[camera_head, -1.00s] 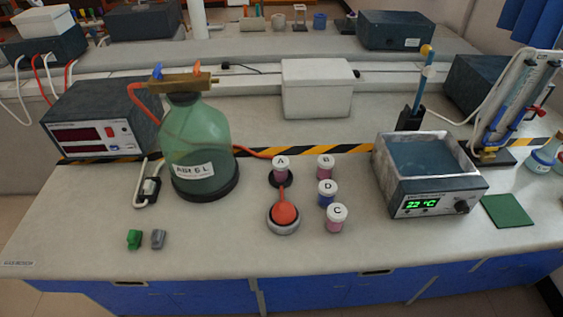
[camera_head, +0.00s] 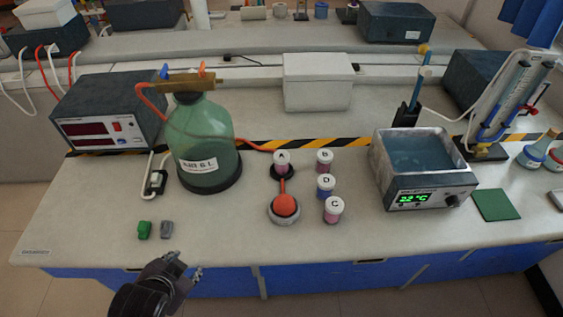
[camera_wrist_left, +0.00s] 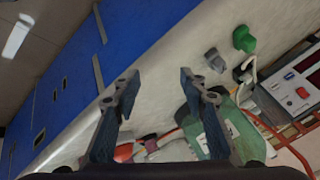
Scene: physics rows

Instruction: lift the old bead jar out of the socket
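A white-lidded jar marked A (camera_head: 281,161) with pinkish contents stands upright in a dark round socket (camera_head: 274,173) at the middle of the bench. An orange bulb (camera_head: 284,205) on a grey round base lies just in front, with a thin orange part reaching toward the socket. Similar jars B (camera_head: 324,162), D (camera_head: 326,186) and C (camera_head: 333,210) stand to the right. My left gripper (camera_head: 186,268) is at the bench's front edge, left of and well apart from the jars. The left wrist view shows its fingers (camera_wrist_left: 157,92) spread and empty. My right gripper is not in view.
A green bottle (camera_head: 205,135) with a tap top stands left of the jars. Small green (camera_head: 144,230) and grey (camera_head: 167,230) pieces lie near the front edge. A water bath (camera_head: 430,195) reading 22 °C stands right. A white box (camera_head: 318,85) is behind.

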